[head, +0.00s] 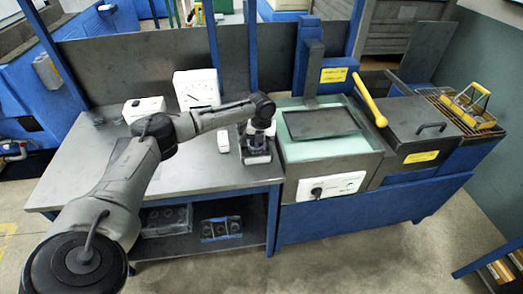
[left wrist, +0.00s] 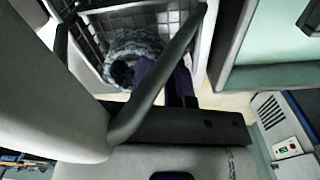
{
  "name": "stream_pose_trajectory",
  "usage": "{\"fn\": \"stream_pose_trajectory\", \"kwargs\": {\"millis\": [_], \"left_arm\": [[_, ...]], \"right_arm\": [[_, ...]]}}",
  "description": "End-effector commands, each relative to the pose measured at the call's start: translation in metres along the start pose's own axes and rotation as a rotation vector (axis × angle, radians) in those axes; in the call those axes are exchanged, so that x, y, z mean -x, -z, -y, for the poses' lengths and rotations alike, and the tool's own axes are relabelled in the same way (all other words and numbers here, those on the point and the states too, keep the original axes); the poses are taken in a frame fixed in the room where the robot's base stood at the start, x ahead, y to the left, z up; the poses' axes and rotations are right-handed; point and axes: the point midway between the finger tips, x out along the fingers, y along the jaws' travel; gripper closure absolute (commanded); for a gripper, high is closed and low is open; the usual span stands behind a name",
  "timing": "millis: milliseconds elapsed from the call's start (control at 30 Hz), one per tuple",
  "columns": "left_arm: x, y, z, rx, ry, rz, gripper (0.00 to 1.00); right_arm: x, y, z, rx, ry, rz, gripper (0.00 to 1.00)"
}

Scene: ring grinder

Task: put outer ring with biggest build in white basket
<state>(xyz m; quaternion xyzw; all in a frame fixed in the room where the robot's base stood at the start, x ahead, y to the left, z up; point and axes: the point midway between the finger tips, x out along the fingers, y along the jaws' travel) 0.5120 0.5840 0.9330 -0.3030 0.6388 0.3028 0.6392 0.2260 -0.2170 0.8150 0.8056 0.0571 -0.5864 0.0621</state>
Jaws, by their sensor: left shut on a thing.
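My left gripper (head: 259,128) points down over a small basket (head: 258,160) on the grey table. In the left wrist view this basket (left wrist: 203,62) has a pale rim and a mesh floor. A grey-blue ring (left wrist: 128,48) with a rough outer face lies within the basket's outline there. My left gripper's dark fingers (left wrist: 165,80) reach its near edge and are shut on it. A dark curved part of my arm hides some of the ring, and I cannot tell whether it touches the basket floor. My right gripper is not in view.
A machine with a green top (head: 300,125) and dark plate stands right of the basket. A white scale (head: 197,89) and a white box (head: 144,109) stand at the table's back. Bins (head: 221,228) sit on the lower shelf.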

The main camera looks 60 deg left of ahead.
Motion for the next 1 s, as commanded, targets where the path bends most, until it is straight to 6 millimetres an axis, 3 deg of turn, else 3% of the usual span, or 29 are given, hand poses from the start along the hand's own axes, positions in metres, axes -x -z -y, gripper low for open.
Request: {"fn": "stream_pose_trajectory", "kwargs": {"millis": [200,633,667,767,1000], "left_arm": [[-0.030,0.001,0.000,0.000,-0.002,-0.002,1.00],[-0.034,0.001,0.000,0.000,-0.001,-0.001,1.00],[-0.035,0.001,0.000,0.000,-0.001,-0.001,0.84],[-0.035,0.001,0.000,0.000,-0.001,-0.001,0.74],[-0.034,0.001,0.000,0.000,0.000,0.000,0.74]], "right_arm": [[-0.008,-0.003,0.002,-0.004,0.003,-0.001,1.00],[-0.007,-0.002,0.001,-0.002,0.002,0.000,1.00],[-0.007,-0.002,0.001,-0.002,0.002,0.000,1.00],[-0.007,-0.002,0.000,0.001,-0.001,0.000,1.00],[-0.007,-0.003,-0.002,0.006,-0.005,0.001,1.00]]}}
